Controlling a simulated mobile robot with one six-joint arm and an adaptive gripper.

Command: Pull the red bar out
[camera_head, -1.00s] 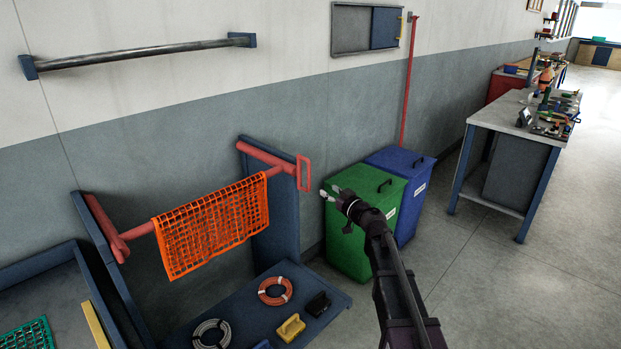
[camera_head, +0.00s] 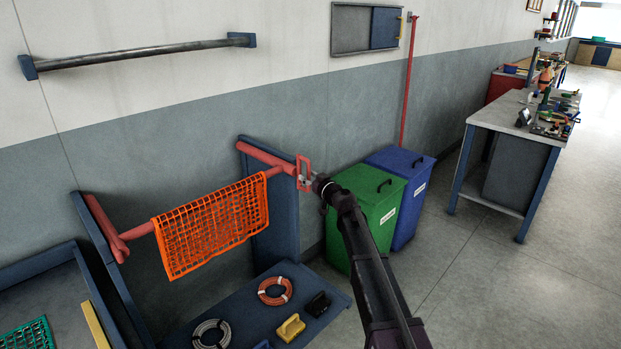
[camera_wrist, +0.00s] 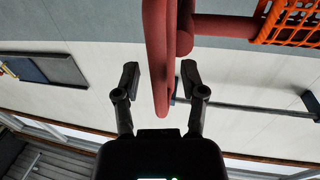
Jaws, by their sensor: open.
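The red bar (camera_head: 138,231) runs between two blue uprights, with an orange net (camera_head: 212,226) draped over its middle. A red loop handle (camera_head: 304,172) is at its right end, by the right upright. My gripper (camera_head: 308,181) is at this handle. In the wrist view the handle (camera_wrist: 157,60) passes between the two open fingers (camera_wrist: 162,80), with a visible gap on each side. The net's edge (camera_wrist: 290,22) shows at the upper right there.
Green (camera_head: 365,215) and blue (camera_head: 408,205) bins stand right of the rack. A workbench (camera_head: 510,150) stands farther right, with open floor before it.

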